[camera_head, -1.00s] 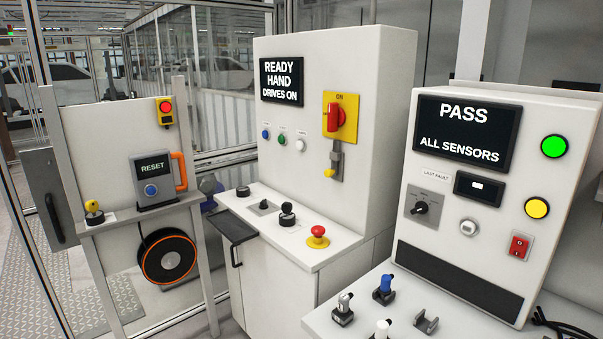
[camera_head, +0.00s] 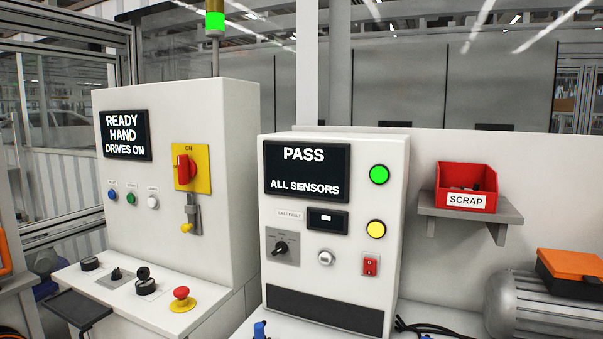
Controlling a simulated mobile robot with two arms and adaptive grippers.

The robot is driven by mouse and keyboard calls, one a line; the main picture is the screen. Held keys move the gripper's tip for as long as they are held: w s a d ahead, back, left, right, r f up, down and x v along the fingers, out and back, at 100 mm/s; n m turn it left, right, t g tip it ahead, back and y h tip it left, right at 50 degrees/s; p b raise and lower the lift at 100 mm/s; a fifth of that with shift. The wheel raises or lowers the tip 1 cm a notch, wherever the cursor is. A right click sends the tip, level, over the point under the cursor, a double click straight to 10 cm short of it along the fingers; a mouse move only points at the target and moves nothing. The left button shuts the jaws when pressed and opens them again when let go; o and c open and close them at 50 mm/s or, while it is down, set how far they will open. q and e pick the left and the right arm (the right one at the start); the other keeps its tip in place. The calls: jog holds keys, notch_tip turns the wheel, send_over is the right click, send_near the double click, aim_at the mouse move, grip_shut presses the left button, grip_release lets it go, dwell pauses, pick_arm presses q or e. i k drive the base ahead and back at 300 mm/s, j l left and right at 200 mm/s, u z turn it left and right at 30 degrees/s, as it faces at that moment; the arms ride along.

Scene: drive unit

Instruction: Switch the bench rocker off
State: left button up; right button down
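A small red rocker switch (camera_head: 370,265) sits on the lower right of the white bench panel (camera_head: 335,255), below the yellow lamp. Its on or off position is too small to tell. The panel's screen (camera_head: 306,171) reads "PASS ALL SENSORS". The green lamp (camera_head: 379,175) and yellow lamp (camera_head: 376,229) both look bright. Neither of my grippers is in view.
A white cabinet (camera_head: 229,165) with a red rotary switch (camera_head: 186,168) and a red mushroom button (camera_head: 181,293) stands left. A red scrap bin (camera_head: 466,188) sits on a wall shelf right. A grey motor (camera_head: 540,305) lies on the right, with black cables (camera_head: 425,327) nearby.

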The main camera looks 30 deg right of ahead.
aim_at(369, 265)
jog(key=z, duration=1.25)
